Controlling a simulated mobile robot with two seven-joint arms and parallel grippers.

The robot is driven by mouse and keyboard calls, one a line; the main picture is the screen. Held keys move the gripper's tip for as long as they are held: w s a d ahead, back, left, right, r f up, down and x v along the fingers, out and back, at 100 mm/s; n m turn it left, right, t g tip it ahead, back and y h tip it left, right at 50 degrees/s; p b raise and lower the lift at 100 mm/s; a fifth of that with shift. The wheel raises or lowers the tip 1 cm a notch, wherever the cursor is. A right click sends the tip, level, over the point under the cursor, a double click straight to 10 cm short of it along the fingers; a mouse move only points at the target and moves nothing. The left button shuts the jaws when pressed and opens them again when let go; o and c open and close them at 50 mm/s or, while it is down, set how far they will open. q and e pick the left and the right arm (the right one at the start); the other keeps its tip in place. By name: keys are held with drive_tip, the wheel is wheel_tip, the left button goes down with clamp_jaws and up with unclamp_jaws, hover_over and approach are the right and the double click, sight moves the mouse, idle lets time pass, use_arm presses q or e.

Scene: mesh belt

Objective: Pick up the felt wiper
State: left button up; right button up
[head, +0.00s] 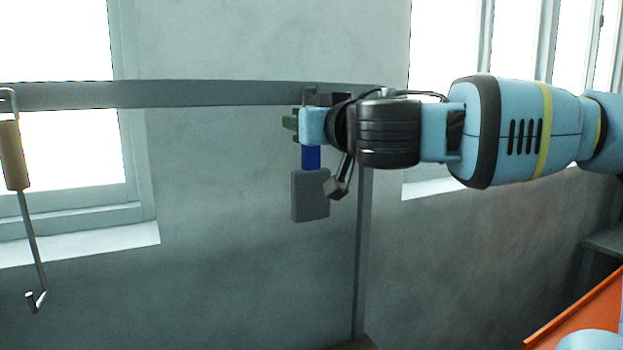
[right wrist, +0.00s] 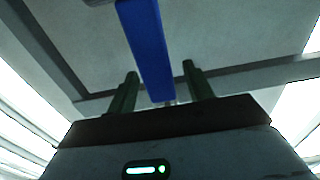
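The felt wiper (head: 310,196) hangs from the wall rail in the head view, with a grey pad at its lower end and a blue handle above it. My right gripper (head: 291,124) is at the handle, just above the pad. In the right wrist view the blue handle (right wrist: 147,45) runs between the two green fingers of my right gripper (right wrist: 160,70). A gap shows on each side of the handle, so the gripper is open around it. My left gripper is not in view.
The grey rail (head: 200,94) runs along the wall, with a post (head: 361,260) below it. A hooked rod with a wooden handle (head: 13,155) hangs at the far left. An orange edge (head: 575,308) shows at the lower right. The space between rod and wiper is clear.

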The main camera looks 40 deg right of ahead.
drive_tip(key=c, duration=1)
drive_tip(key=shift+r, duration=0.1)
